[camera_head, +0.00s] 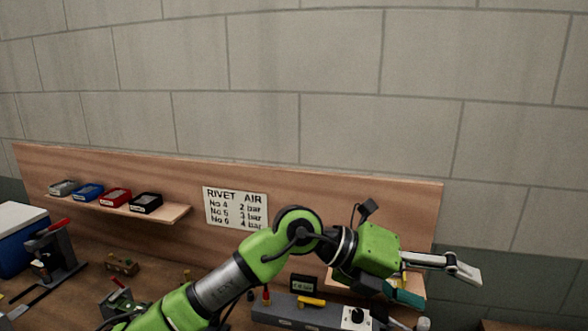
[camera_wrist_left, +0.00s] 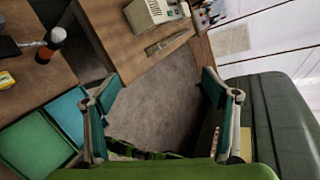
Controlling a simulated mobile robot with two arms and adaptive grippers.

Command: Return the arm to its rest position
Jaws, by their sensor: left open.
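My left arm, green and grey, reaches in from the bottom left of the head view and extends to the right across the workbench. Its gripper (camera_head: 437,284) is at the right end of the bench's back panel, with its two fingers spread apart. In the left wrist view the gripper (camera_wrist_left: 158,88) is open and empty, with teal pads on both fingers and the grey floor between them. My right gripper is not in view.
The back panel (camera_head: 320,190) carries a shelf of small trays (camera_head: 115,197) and a rivet air sign (camera_head: 236,208). Tools and a grey block (camera_head: 285,312) stand on the bench, close to the arm.

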